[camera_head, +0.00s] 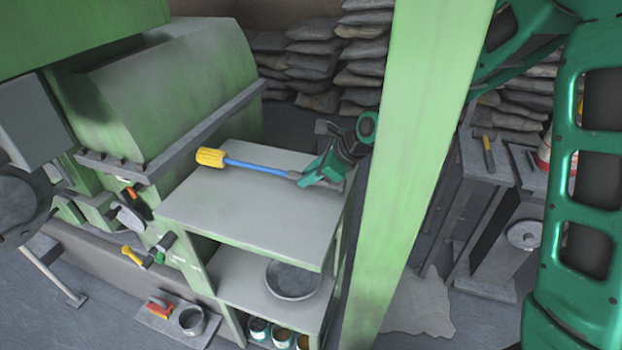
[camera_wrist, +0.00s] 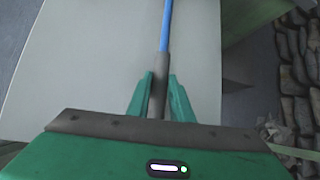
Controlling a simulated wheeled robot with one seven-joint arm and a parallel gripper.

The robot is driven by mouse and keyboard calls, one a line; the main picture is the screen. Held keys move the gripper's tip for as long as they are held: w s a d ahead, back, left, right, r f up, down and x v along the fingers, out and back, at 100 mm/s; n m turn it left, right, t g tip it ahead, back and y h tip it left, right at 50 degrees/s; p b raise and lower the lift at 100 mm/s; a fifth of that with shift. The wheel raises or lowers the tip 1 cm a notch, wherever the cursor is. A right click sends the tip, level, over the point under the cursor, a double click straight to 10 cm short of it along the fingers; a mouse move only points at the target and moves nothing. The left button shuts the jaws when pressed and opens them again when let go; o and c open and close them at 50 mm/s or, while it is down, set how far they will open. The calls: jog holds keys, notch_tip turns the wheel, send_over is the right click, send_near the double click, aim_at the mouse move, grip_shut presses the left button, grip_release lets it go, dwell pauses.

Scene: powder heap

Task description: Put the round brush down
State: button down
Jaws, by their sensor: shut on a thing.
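The round brush (camera_head: 240,164) has a yellow bristle head at the left, a blue rod and a grey handle end. It lies along or just above the grey top of a green shelf unit (camera_head: 240,222); I cannot tell whether it touches. My gripper (camera_head: 305,178) is at the right part of that top, shut on the brush's grey handle. In the wrist view, the grey handle of the round brush (camera_wrist: 165,35) sits between the two green fingers of my gripper (camera_wrist: 160,95), and the blue rod runs away upward. The brush head is out of the wrist view.
A green post (camera_head: 415,150) stands just right of the shelf top. A large green machine (camera_head: 170,90) borders it at the back left. A dark bowl (camera_head: 293,279) and several cans are on lower shelves. Around the brush, the top is clear.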

jog(key=shift+f, duration=0.6)
jog(key=c, duration=1.6)
grip_release()
jog(key=v, duration=1.2)
